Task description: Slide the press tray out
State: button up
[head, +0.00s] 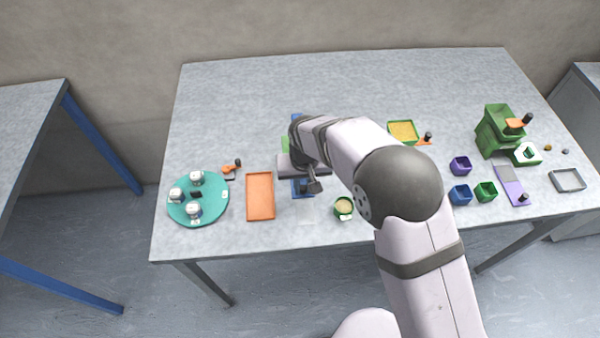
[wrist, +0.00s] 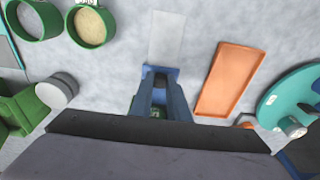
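The blue press tray (head: 302,187) shows at the near side of the press, in the middle of the table. In the wrist view the blue tray end (wrist: 160,71) shows with a dark handle-like piece (wrist: 159,83) at its middle. My gripper (wrist: 159,92) is right over it, with two dark blue bars on either side of the dark piece. I cannot tell whether the fingers touch or grip it. A wide dark block fills the bottom of the wrist view and hides most of the press. My arm covers the press from above in the head view.
An orange tray (head: 260,196) and a teal round tray (head: 183,212) with several small cups lie to the left. A green cup of powder (head: 343,207) stands close on the right. A pale sheet (wrist: 170,36) lies on the table in front of the press; that strip looks clear.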

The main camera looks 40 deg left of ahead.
grip_shut()
jog(key=shift+s+d+p, duration=0.4)
jog(key=shift+s+d, duration=3.25)
jog(key=o, duration=0.7)
grip_release()
jog(key=shift+s, duration=0.1)
notch_tip(320, 180, up, 8)
jog(key=p, duration=0.6)
jog(key=shift+f, duration=0.2)
